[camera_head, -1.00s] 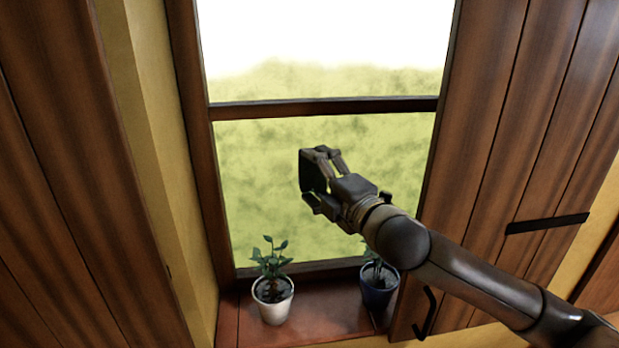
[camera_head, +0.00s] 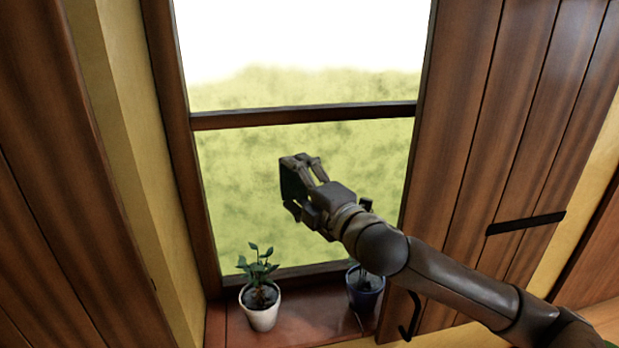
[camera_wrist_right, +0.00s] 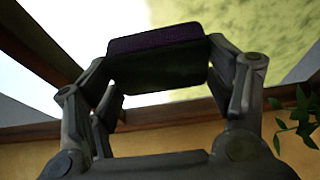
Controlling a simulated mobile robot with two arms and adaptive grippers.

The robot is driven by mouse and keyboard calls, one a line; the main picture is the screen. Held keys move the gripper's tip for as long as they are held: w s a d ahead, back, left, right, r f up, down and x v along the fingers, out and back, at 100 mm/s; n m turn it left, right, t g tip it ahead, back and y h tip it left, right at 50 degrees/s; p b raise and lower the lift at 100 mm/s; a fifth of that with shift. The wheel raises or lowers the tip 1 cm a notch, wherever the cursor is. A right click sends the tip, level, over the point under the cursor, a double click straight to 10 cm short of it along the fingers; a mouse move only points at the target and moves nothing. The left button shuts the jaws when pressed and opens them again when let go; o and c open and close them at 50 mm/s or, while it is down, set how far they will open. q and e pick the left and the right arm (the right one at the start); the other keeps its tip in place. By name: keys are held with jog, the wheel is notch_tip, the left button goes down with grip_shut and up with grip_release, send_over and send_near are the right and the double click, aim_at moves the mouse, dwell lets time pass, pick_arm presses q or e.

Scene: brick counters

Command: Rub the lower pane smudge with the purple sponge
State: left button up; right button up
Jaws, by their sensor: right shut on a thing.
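The purple sponge (camera_wrist_right: 155,38) is held between the fingers of my right gripper (camera_wrist_right: 160,75) in the right wrist view; its top is purple and its near face dark. In the head view my right gripper (camera_head: 302,182) is in front of the lower pane (camera_head: 235,170), with a dark block, seemingly the sponge, at its far end. I cannot tell if the sponge touches the glass. No smudge stands out clearly from the mottled green behind the pane. My left gripper is not in view.
A white potted plant (camera_head: 262,310) and a blue potted plant (camera_head: 366,290) stand on the wooden sill (camera_head: 315,315) below the gripper. A crossbar (camera_head: 300,116) divides the panes. A wooden shutter (camera_head: 500,140) is on the right, with a black hook (camera_head: 409,318).

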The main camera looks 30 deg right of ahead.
jog(key=shift+w+a+r+p, duration=0.1)
jog(key=shift+w+a+p, duration=0.1)
jog(key=shift+a, duration=0.2)
jog(key=shift+w+a+r+p, duration=0.1)
jog(key=shift+a+p, duration=0.1)
jog(key=shift+a, duration=0.2)
jog(key=shift+w+a+f+p, duration=0.1)
jog(key=shift+w+a+p, duration=0.2)
jog(key=shift+a, duration=0.55)
jog(key=shift+w+a+p, duration=0.15)
jog(key=shift+a+p, duration=0.2)
jog(key=shift+a, duration=0.5)
jog(key=shift+w+a+p, duration=0.15)
jog(key=shift+w+a, duration=0.05)
jog(key=shift+a, duration=0.5)
jog(key=shift+w+a+p, duration=0.15)
jog(key=shift+w+a, duration=0.05)
jog(key=shift+a, duration=0.45)
jog(key=shift+f, duration=0.1)
jog(key=shift+s+d, duration=0.1)
jog(key=shift+s+a+p, duration=0.1)
jog(key=shift+s+a, duration=0.2)
jog(key=shift+s, duration=0.65)
jog(key=shift+s+a+p, duration=0.1)
jog(key=shift+s+a, duration=0.15)
jog(key=shift+s, duration=0.7)
jog(key=shift+s+a+p, duration=0.1)
jog(key=shift+s+a, duration=0.2)
jog(key=shift+s, duration=0.65)
